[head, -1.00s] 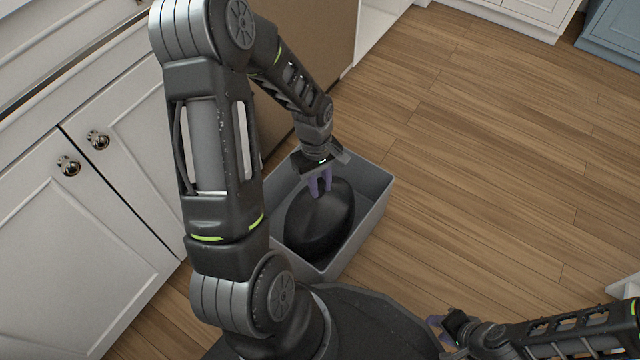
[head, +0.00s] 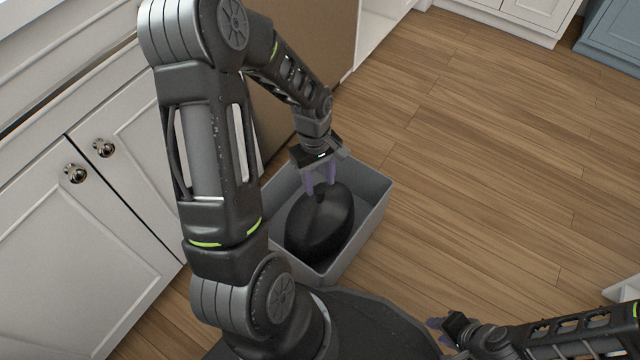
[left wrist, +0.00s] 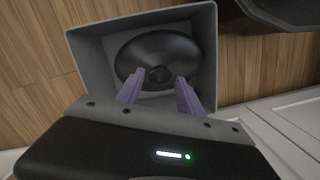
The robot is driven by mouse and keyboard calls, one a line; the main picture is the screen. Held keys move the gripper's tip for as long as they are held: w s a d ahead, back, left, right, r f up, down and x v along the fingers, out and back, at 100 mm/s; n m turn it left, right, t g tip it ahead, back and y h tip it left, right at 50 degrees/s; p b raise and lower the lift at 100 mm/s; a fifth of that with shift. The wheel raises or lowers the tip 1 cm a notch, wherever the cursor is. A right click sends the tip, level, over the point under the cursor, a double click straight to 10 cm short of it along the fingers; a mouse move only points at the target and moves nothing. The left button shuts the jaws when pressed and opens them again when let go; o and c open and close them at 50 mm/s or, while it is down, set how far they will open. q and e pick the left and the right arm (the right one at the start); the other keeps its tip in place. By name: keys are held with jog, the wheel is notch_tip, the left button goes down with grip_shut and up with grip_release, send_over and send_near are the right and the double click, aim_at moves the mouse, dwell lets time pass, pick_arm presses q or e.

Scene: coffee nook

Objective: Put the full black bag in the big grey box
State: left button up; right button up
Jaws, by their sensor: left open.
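The full black bag (head: 322,228) is a dark rounded bundle lying inside the big grey box (head: 372,217). The box stands on the floor against the cabinets. My left gripper (head: 320,188) is open just above the bag's knotted top, its purple fingers apart on either side of it. In the left wrist view the bag (left wrist: 157,55) rests within the walls of the box (left wrist: 84,62), and the open fingers (left wrist: 158,92) have a clear gap between them. My right gripper (head: 437,330) is low at the lower right, away from the box; its finger opening is too small to judge.
White cabinets (head: 110,215) with round knobs stand along the left, close to the box. Open wooden floor (head: 480,160) lies to the right. A white object (head: 628,290) shows at the right edge.

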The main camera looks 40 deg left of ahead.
pick_arm(q)
notch_tip(320, 180, up, 8)
jog(key=a+p, duration=0.1)
jog(key=p, duration=0.1)
jog(key=shift+w+p, duration=0.15)
jog(key=shift+p, duration=0.25)
jog(key=shift+d, duration=0.1)
jog(key=d+f+m+h, duration=0.1)
jog(key=d+f+m, duration=0.4)
jog(key=d+f, duration=0.65)
jog(key=s+d+f+m, duration=0.3)
jog(key=s+d, duration=0.1)
jog(key=d, duration=0.3)
jog(key=s+d+f+m+t+h, duration=0.1)
jog(key=s+d+f+m, duration=0.2)
jog(key=s+d, duration=0.2)
jog(key=shift+d+f+m+t, duration=0.2)
jog(key=shift+d+m+t, duration=0.15)
jog(key=shift+d, duration=0.65)
